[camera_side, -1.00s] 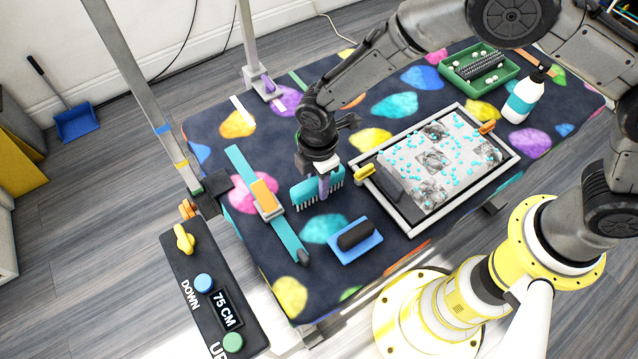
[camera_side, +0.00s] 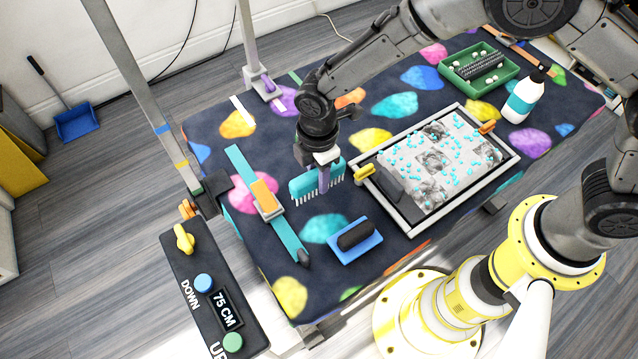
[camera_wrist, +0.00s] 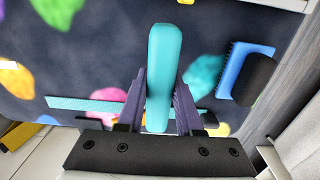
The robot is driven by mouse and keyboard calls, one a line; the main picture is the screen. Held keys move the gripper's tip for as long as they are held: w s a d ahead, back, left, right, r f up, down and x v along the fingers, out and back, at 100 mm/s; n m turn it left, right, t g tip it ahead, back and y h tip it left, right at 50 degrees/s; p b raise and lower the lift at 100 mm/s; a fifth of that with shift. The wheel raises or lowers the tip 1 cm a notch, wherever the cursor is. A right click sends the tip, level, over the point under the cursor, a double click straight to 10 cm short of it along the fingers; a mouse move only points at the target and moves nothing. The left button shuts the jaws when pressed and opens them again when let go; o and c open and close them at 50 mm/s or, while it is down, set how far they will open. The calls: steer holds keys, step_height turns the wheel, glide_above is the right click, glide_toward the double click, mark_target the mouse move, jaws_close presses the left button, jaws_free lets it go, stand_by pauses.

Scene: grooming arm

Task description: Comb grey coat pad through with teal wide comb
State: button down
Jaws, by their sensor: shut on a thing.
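My gripper (camera_side: 324,178) is shut on the teal wide comb (camera_side: 304,186) and holds it over the patterned table, with its teeth pointing down. In the wrist view the comb's teal back (camera_wrist: 164,70) lies between my two purple fingers (camera_wrist: 158,100). The grey coat pad (camera_side: 432,165) sits in a framed tray (camera_side: 405,226) to the right of the comb. The pad has grey fur patches and many small cyan bits scattered over it. The comb is apart from the pad, left of the tray's yellow clip (camera_side: 365,172).
A blue brush with a dark handle (camera_side: 356,236) lies in front of the comb. A teal strap with an orange buckle (camera_side: 265,195) lies to the left. A green tray (camera_side: 500,73) and a white bottle (camera_side: 522,98) stand at the back right. A control panel (camera_side: 200,290) is at front left.

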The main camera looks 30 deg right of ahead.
steer(key=shift+r, duration=1.25)
steer(key=d+r, duration=0.3)
steer(key=d, duration=0.9)
steer(key=d+r, duration=0.3)
steer(key=d, duration=0.9)
steer(key=shift+a+f, duration=0.2)
steer(key=shift+f, duration=2.55)
steer(key=shift+f, duration=1)
steer(key=shift+s, duration=0.15)
steer(key=s, duration=0.8)
steer(key=shift+s+f, duration=0.1)
steer(key=shift+s, duration=0.05)
